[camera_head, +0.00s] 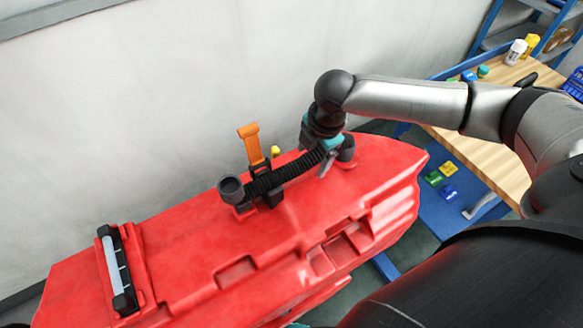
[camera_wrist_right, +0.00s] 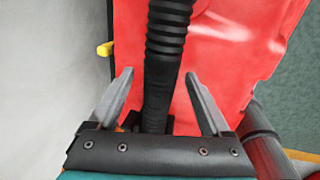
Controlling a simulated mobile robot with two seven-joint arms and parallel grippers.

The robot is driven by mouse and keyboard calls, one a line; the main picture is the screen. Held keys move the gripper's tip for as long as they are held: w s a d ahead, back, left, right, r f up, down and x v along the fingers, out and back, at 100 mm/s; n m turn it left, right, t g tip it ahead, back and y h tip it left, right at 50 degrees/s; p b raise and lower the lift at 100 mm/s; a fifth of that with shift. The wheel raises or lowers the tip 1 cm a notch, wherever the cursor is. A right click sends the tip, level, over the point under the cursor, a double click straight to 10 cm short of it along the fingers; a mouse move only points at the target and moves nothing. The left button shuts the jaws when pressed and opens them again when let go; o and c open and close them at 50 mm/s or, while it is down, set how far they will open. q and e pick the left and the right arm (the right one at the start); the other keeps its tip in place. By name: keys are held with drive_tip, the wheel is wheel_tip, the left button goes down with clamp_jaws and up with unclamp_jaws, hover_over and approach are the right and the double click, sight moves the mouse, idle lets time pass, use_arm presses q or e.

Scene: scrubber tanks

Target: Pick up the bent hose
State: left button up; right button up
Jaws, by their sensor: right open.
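The bent hose (camera_head: 285,176) is black and ribbed. It lies over the top of the red tank (camera_head: 180,250), from a dark round port on the left to a dark elbow at the right end. My right gripper (camera_head: 325,163) is at the hose's right end, reaching down from above. In the right wrist view the hose (camera_wrist_right: 168,45) runs between the two open fingers of the gripper (camera_wrist_right: 157,88), with a gap on each side. The fingers hide part of the hose's right end in the head view. My left gripper is not in view.
An orange strap or lever (camera_head: 250,143) stands up behind the hose, with a small yellow knob (camera_head: 275,151) nearby. A clear tube in a black holder (camera_head: 117,270) sits at the tank's left. A wooden workbench (camera_head: 490,155) with bottles stands at right. A pale wall is behind.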

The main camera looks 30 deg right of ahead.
drive_tip(key=shift+w+f, duration=0.1)
drive_tip(key=shift+f, duration=0.35)
clamp_jaws()
idle(0.4)
